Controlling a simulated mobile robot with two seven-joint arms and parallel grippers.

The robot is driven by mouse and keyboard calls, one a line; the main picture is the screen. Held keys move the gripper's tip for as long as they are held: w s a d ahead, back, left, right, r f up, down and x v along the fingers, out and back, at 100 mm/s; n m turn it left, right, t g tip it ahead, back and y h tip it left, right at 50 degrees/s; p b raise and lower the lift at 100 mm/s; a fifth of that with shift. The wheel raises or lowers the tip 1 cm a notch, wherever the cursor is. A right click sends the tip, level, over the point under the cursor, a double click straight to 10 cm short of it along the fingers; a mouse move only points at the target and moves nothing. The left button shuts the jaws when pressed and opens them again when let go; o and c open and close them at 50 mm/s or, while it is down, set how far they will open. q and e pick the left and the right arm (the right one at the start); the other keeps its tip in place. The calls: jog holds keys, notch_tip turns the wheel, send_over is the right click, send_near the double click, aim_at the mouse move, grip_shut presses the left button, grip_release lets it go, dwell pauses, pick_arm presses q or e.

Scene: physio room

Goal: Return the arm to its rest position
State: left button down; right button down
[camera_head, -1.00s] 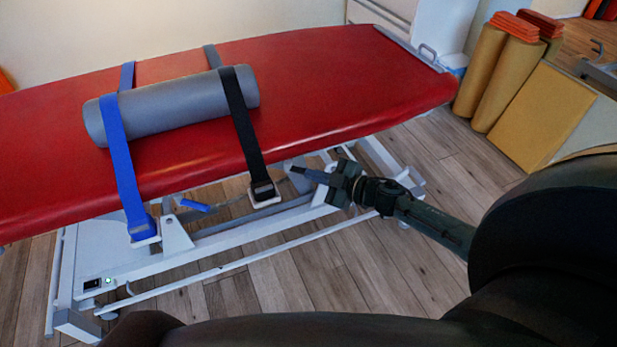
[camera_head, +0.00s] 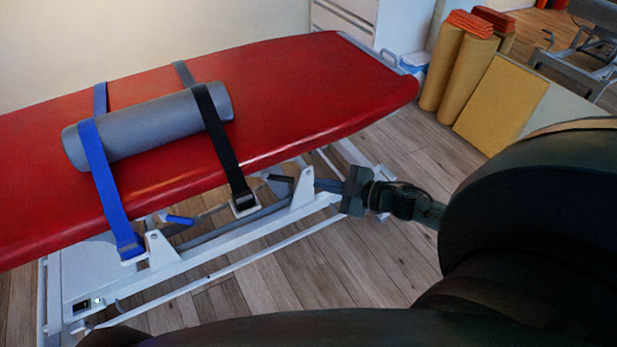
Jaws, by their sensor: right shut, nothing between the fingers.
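My right gripper (camera_head: 330,186) is shut and empty. It points left, in front of the white frame (camera_head: 190,262) below the red treatment table, with its arm coming in from the right. It appears close to the frame in the picture; I cannot tell whether it touches. My left gripper is not in view.
The red table (camera_head: 310,95) carries a grey roll (camera_head: 150,127) under a blue strap (camera_head: 105,190) and a black strap (camera_head: 220,140). Yellow rolls (camera_head: 465,75) and a yellow block (camera_head: 500,105) stand at the back right. Wooden floor (camera_head: 390,262) shows below the table.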

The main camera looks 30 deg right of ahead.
jog(key=shift+s+d+r, duration=0.1)
jog(key=shift+s+d, duration=0.1)
jog(key=shift+s, duration=0.05)
dwell(0.4)
